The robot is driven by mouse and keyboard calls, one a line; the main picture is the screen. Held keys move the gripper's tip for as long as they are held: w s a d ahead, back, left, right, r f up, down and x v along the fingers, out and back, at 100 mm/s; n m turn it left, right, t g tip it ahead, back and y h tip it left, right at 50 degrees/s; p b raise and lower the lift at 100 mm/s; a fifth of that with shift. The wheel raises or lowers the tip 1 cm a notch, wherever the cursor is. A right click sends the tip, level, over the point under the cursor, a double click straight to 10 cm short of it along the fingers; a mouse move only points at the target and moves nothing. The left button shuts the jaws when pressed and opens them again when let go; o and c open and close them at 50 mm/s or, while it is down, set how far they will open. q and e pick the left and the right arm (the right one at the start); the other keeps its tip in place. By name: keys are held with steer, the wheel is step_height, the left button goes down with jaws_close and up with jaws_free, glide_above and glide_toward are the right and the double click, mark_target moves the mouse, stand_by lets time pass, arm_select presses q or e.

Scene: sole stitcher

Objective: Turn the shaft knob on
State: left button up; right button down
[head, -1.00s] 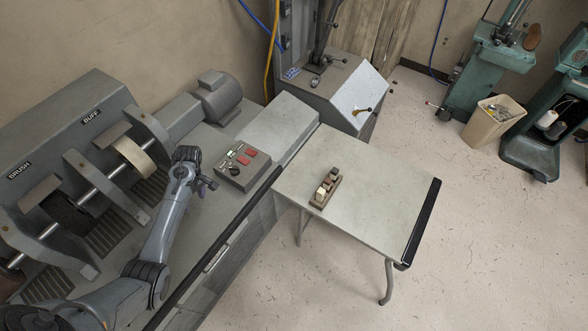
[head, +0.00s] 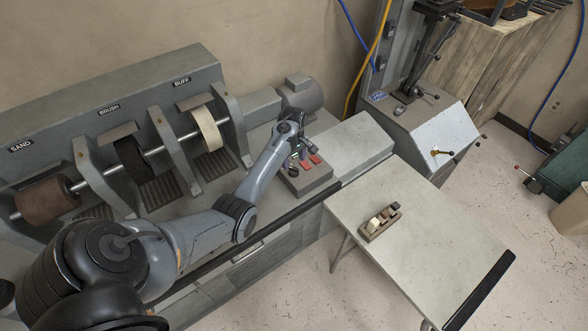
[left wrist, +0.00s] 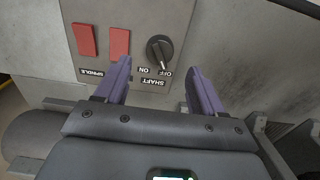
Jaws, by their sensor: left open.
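The shaft knob (left wrist: 160,48) is a round black dial on a grey control box, with a white mark that appears to point toward the OFF label. The SHAFT and ON labels sit beside it, upside down in the left wrist view. My left gripper (left wrist: 160,70) is open, its two purple fingers on either side of the knob's label area, with the knob just past the tips and apparently untouched. In the head view my left gripper (head: 302,150) is over the control box (head: 308,181) and partly covers its controls. My right gripper is not in view.
Two red buttons (left wrist: 119,43) are left of the knob in the left wrist view, one above the SPINDLE label. The machine's buffing wheel (head: 206,129) and motor (head: 300,93) stand nearby. A side table (head: 440,240) holds a small block-like object (head: 381,221).

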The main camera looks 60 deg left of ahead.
mark_target(294, 168)
arm_select(q)
steer(key=shift+f+b, duration=0.3)
steer(key=shift+f, duration=2.4)
steer(key=c, duration=1.1)
